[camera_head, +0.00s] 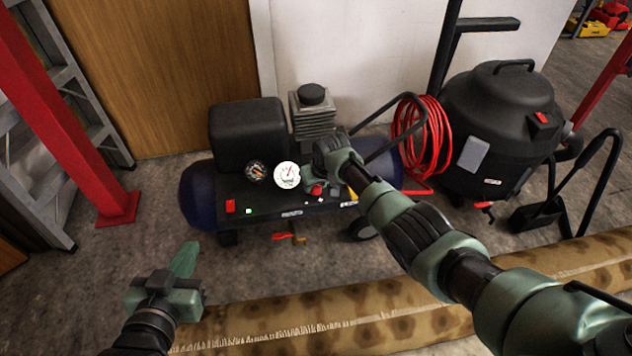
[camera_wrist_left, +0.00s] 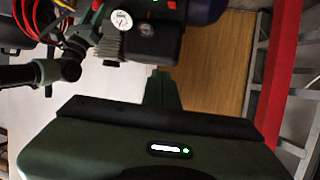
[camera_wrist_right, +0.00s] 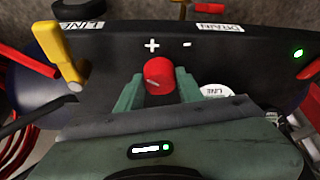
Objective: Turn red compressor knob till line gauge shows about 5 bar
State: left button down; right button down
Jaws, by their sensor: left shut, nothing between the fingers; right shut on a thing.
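The dark blue compressor (camera_head: 197,195) stands on the floor by the wall. Its red knob (camera_wrist_right: 160,76) sits between the two green fingertips of my right gripper (camera_wrist_right: 158,90), which is shut on it. The panel has plus and minus marks by the knob. In the head view the knob (camera_head: 316,189) is partly covered by the gripper. The white gauge (camera_head: 287,175) has a red needle pointing up and slightly right; its numbers are too small to read. My left gripper (camera_head: 186,258) is shut and empty, left of the compressor.
A black-faced gauge (camera_head: 257,171) sits beside the white one. A yellow lever (camera_wrist_right: 60,50) is by the LINE label. A red hose coil (camera_head: 421,140) and black vacuum (camera_head: 497,110) stand right. A rolled rug (camera_head: 290,318) lies in front; a ladder (camera_head: 50,150) stands left.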

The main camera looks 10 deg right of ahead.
pick_arm(q)
jog(key=shift+s+a+f+g, duration=0.15)
jog(key=shift+s+f+g, duration=0.2)
jog(key=shift+f, duration=0.25)
pick_arm(e)
jog(key=c, duration=0.9)
grip_release()
